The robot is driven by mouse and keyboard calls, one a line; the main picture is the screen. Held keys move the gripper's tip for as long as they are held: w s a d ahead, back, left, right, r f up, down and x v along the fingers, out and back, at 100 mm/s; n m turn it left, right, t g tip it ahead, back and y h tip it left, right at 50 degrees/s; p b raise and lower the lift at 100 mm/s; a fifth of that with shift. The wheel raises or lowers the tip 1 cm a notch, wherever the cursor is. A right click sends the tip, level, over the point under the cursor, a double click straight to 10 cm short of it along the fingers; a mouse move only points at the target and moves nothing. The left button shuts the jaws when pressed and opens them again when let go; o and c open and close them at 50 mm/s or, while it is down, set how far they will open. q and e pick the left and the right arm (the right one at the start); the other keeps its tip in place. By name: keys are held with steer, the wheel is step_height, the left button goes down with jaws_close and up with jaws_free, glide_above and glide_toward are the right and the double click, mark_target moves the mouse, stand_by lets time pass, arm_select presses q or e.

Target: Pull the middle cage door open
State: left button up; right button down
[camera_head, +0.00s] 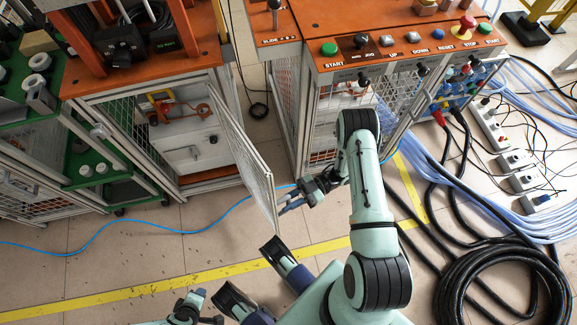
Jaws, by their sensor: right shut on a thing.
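The middle cage door (250,158) is a grey-framed mesh panel. It stands swung out from the orange-topped cabinet, leaving the front opening largely uncovered. My right gripper (289,204) is at the door's outer edge, shut on the door. The exact contact and any handle are hard to make out. Inside the opening are a white box (188,148) and orange parts (180,112). Part of my left arm shows at the bottom edge; its gripper (190,308) is small, cut off and unclear.
A control bench (400,47) with buttons stands right of the door, with a floor gap between. A green-shelved rack (95,175) stands at left. A blue cable (130,243) crosses the floor. Black coiled hose (500,285) and pale tubes lie at right.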

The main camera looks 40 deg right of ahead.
steer(key=c, duration=1.2)
jaws_free()
steer(key=shift+o, duration=0.2)
steer(key=shift+d, duration=0.1)
steer(key=v, duration=1.3)
steer(key=shift+d, duration=0.15)
steer(key=shift+s, duration=0.15)
